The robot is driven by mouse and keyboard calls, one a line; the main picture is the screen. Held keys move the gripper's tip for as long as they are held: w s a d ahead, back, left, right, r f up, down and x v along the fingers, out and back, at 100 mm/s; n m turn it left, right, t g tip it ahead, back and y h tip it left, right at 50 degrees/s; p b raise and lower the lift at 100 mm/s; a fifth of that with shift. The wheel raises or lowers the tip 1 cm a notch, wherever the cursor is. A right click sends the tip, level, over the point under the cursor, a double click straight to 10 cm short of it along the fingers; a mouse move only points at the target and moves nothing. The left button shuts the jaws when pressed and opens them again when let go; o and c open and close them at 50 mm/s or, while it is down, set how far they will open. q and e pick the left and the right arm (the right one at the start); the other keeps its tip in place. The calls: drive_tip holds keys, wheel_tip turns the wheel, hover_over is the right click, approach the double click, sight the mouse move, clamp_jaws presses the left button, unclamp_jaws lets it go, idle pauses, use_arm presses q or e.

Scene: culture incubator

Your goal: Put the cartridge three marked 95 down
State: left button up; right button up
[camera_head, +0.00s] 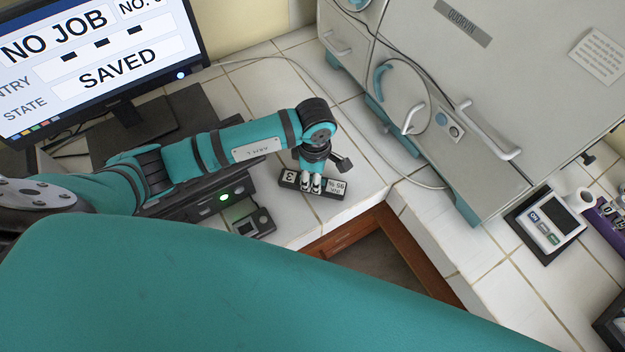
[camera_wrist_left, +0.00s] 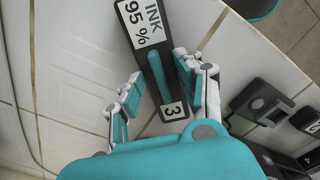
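The cartridge (camera_head: 333,189) is a dark bar with white labels reading "3" and "INK 95 %". It lies on the white tiled counter (camera_head: 262,82), near its front edge. It also shows in the left wrist view (camera_wrist_left: 144,32), with a raised teal strip along its top. My left gripper (camera_head: 311,183) is directly over the cartridge. In the left wrist view its fingers (camera_wrist_left: 160,72) are spread on either side of the teal strip, with a visible gap on the left side. My right gripper is not in view.
A dark device with a green light (camera_head: 223,197) stands left of the cartridge. The grey incubator (camera_head: 455,90) stands behind right. A gap in the counter with a brown wooden edge (camera_head: 400,235) lies in front right. A monitor (camera_head: 95,60) is at the left, a keypad device (camera_head: 546,225) at the right.

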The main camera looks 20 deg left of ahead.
use_arm(q)
clamp_jaws()
drive_tip(key=shift+r, duration=0.2)
idle(0.4)
